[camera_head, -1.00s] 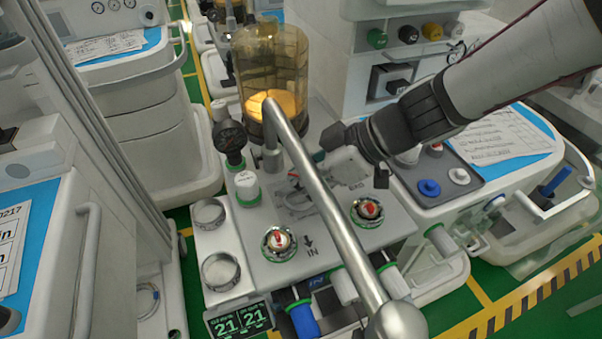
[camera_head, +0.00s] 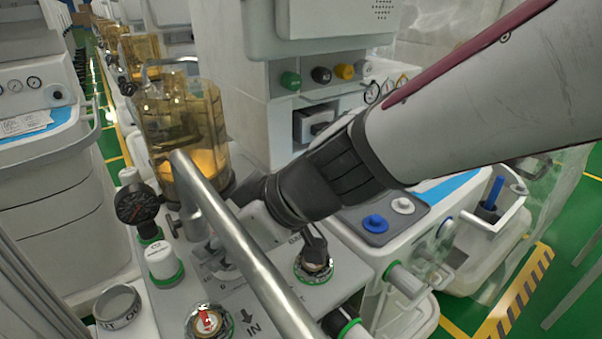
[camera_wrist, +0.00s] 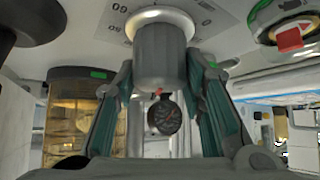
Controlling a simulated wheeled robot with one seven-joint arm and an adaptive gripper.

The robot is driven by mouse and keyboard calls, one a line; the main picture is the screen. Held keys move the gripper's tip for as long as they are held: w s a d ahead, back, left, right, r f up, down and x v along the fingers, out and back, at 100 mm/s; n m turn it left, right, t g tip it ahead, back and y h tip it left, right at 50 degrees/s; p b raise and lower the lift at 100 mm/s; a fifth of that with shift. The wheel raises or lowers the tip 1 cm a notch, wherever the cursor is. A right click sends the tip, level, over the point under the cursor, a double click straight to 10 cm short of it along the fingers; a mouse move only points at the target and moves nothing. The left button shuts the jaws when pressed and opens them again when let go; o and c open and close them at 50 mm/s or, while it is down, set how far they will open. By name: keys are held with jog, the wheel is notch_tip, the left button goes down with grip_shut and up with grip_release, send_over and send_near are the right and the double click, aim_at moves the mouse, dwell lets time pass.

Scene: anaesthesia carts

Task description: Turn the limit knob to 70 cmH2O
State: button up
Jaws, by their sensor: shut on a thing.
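The limit knob (camera_wrist: 160,50) shows in the wrist view as a grey cylinder on a pale round base, against a panel plate with printed numbers. My gripper (camera_wrist: 162,68) has one finger on each side of it and is shut on it. In the head view my gripper (camera_head: 240,232) reaches in over the scale plate (camera_head: 212,264), behind the slanting metal tube. The knob is mostly hidden there by the tube and gripper. I cannot read the knob's setting in either view.
The metal tube (camera_head: 235,240) crosses close in front of my gripper. A black gauge (camera_head: 135,203), a white cap with a green ring (camera_head: 162,262) and an amber canister (camera_head: 185,130) stand left.

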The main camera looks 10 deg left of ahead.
dwell(0.4)
jog(key=o, duration=1.2)
jog(key=v, duration=1.2)
jog(key=shift+s, duration=0.15)
